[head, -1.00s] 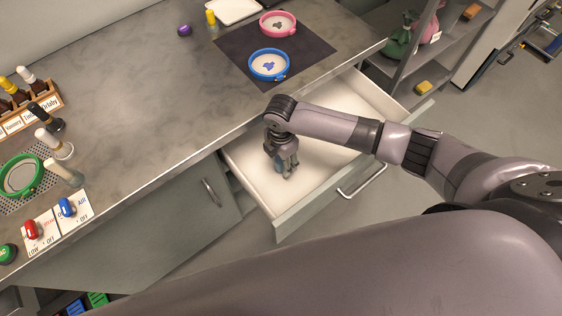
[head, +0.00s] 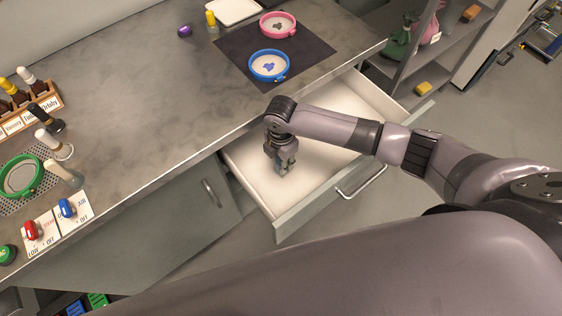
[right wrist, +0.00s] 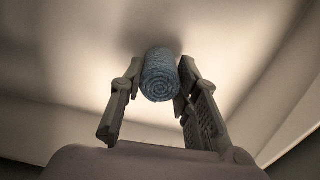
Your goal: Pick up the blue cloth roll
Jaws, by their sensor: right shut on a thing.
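The blue cloth roll (right wrist: 160,76) shows in the right wrist view, its spiral end facing the camera. It sits between the two fingers of my right gripper (right wrist: 161,82), which is shut on it. In the head view my right gripper (head: 283,168) points down inside the open drawer (head: 310,205), close to its pale floor. There the roll is mostly hidden by the fingers. My left gripper is not in view.
The drawer walls and its front with a handle (head: 362,182) surround my right gripper. The grey counter (head: 150,90) overhangs the drawer's back. A dark mat (head: 235,45) with a blue-rimmed dish (head: 269,65) and a pink-rimmed dish (head: 278,24) lies above.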

